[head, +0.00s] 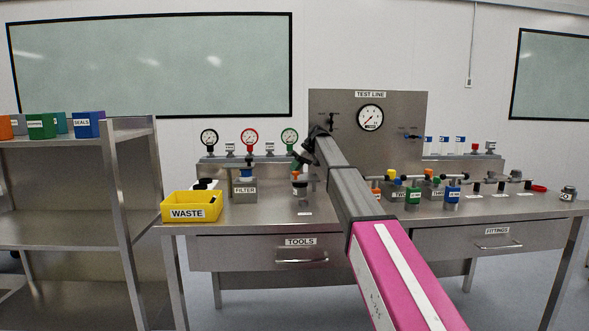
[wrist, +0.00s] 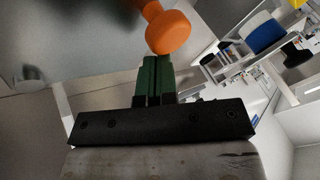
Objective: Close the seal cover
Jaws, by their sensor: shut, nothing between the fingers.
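A small silver and dark vessel (head: 300,189) stands on the bench, left of centre, with an orange part at its top. No label marks the seal cover, and I cannot tell whether a cover on this vessel is open or closed. In the wrist view a rounded orange knob (wrist: 168,30) is just beyond my green fingertips (wrist: 157,62). The fingers are together with nothing between them. Whether they touch the knob is unclear. In the head view my gripper (head: 299,163) is above the vessel, at the end of my arm, and its fingertips are hard to make out.
A yellow WASTE bin (head: 192,207) and a FILTER block (head: 245,187) are to the left. Gauges (head: 249,137) and the TEST LINE panel (head: 410,110) stand behind. Fittings (head: 413,195) crowd the right side. A shelf rack (head: 125,185) stands left of the bench.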

